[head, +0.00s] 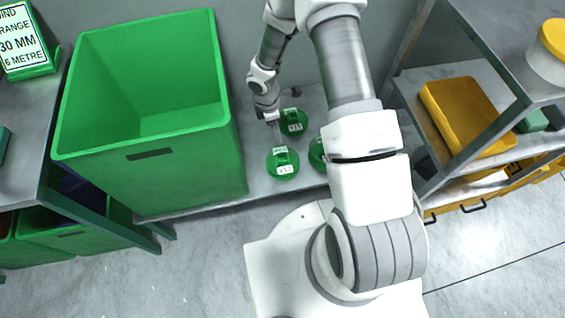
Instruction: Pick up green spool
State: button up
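Several round green spools with white labels sit on the grey shelf beside the green bin. One spool (283,165) is nearest the front, with a label that seems to read "V57". A second spool (295,122) is farther back, and a third spool (316,155) is partly hidden behind my arm. My gripper (275,127) points down above and just behind the front spool, to the left of the back one. It is small in the view, and I cannot tell whether its fingers are apart or touch a spool.
A large empty green bin (150,165) stands close to the left of the spools. A metal rack at right holds a yellow tray (468,115) and a yellow-lidded container (549,55). The floor in front is clear.

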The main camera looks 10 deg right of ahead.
jog(key=b, duration=0.3)
send_near(283, 160)
jog(key=shift+w+d+f, duration=0.1)
jog(key=shift+w+f, duration=0.1)
jog(key=shift+f, duration=0.1)
jog(key=shift+s+d+f+b, duration=0.15)
jog(key=shift+f+b, duration=0.35)
jog(key=shift+f, duration=0.95)
jog(key=shift+d+f+b, duration=0.2)
jog(key=shift+f+b, duration=0.3)
jog(key=shift+f, duration=0.9)
grip_shut()
jog(key=shift+r, duration=0.1)
